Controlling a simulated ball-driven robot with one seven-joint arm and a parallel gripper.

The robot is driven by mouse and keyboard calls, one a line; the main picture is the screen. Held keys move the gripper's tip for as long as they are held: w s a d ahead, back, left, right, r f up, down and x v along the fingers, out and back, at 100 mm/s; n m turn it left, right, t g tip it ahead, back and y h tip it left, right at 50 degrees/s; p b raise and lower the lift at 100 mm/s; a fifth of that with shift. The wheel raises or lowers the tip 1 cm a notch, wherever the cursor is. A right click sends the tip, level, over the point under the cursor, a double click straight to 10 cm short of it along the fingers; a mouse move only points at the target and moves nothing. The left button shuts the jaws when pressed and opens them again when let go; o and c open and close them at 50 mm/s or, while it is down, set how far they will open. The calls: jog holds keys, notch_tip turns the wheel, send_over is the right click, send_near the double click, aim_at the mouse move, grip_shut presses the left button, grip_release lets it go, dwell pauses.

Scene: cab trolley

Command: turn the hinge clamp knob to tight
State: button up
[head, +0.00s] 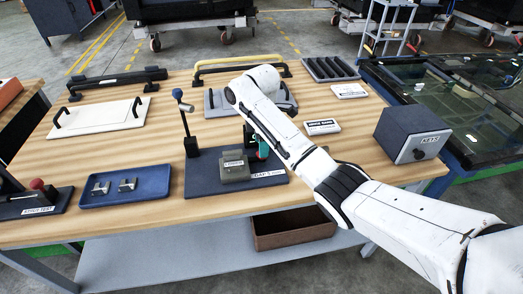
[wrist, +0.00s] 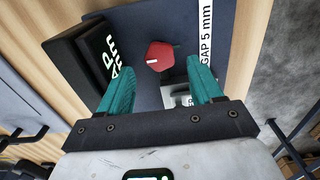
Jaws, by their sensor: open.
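In the wrist view a red knob (wrist: 160,57) with a white mark on its face sits on a dark blue plate (wrist: 146,20) labelled "GAP 5 mm". My gripper (wrist: 160,80) is open, its two teal fingers apart, with the knob between and just beyond the fingertips; I see no contact. A metal piece (wrist: 178,97) lies below the knob, partly behind the right finger. In the head view my gripper (head: 262,150) is over the dark base plate (head: 204,182), beside a grey labelled block (head: 235,168); the knob is hidden there.
An upright lever (head: 187,125) with a blue-grey ball stands left of the block. A blue tray (head: 125,190) with metal brackets lies further left. A grey KEYS box (head: 411,134) stands at the right. Several handles and plates line the back of the wooden table (head: 165,150).

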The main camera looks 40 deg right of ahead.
jog(key=shift+f, duration=1.5)
jog(key=c, duration=1.1)
